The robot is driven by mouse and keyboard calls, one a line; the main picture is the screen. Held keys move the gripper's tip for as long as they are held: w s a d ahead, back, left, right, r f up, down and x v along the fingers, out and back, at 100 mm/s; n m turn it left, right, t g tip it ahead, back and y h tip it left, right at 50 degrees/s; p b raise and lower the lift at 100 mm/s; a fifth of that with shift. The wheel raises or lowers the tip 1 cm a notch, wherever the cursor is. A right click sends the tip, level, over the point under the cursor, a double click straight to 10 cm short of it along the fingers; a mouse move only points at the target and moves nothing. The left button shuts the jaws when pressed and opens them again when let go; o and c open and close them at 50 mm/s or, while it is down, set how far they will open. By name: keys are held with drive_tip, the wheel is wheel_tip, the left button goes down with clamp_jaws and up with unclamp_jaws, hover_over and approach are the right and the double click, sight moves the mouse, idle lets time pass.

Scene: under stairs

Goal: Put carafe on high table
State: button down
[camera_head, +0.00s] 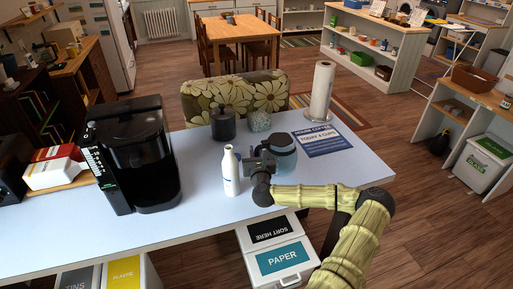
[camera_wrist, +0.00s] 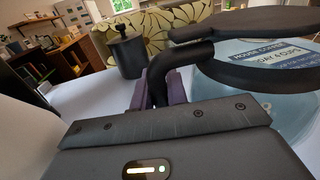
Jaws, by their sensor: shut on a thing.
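The glass carafe (camera_head: 283,157) stands at the right of the light-topped counter (camera_head: 215,221), with a clear bluish body. In the wrist view the carafe (camera_wrist: 288,112) fills the right side, with a dark lid and black curved handle. My gripper (camera_head: 262,162) is at its left side, shut on the handle; the purple-grey finger pads (camera_wrist: 168,90) show around it. My gripper hides part of the carafe, and I cannot tell whether its base touches the counter. No label tells which surface is the high table.
A white bottle (camera_head: 231,171) stands close left of my gripper. A black coffee machine (camera_head: 135,155) is farther left. A wooden table (camera_head: 238,28) is farther back.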

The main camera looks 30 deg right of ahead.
drive_tip(key=shift+r, duration=0.15)
drive_tip(key=shift+d+f+p, duration=0.1)
drive_tip(key=shift+f+p, duration=0.2)
drive_tip(key=shift+f, duration=1.55)
drive_tip(key=c, duration=1.8)
unclamp_jaws()
drive_tip(key=shift+f, duration=0.2)
drive_tip(key=o, duration=0.4)
drive_tip(key=shift+s, duration=0.15)
